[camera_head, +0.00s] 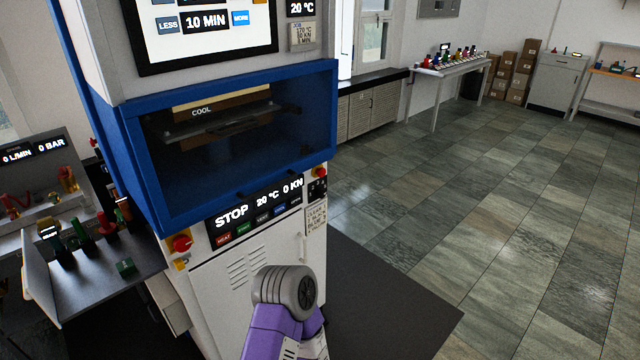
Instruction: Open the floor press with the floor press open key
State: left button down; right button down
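The floor press (212,300) stands left of centre, a white cabinet with a blue-framed chamber (148,178). Inside the dark chamber is a plate marked COOL (202,112). Below the chamber, a black panel reads STOP, 20 °C and 0 KN. Under that readout is a row of small coloured keys: a red key (224,238), a green key (243,229), a blue key (279,211) and dark ones. Their labels are too small to read surely, so I cannot tell which is the open key. A purple and grey part of my arm rises in front of the cabinet. Neither gripper shows.
A red knob (181,243) sits at the press's left front corner. A bench (105,275) with coloured levers stands close on the left. A dark mat (385,300) lies right of the press. Open tiled floor (500,210) stretches right, with a side table (455,70) and boxes behind.

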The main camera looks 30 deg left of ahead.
aim_at(293, 201)
jog(key=u, duration=0.7)
jog(key=i, duration=1.2)
jog(key=u, duration=1.55)
jog(key=i, duration=0.3)
jog(key=u, duration=0.15)
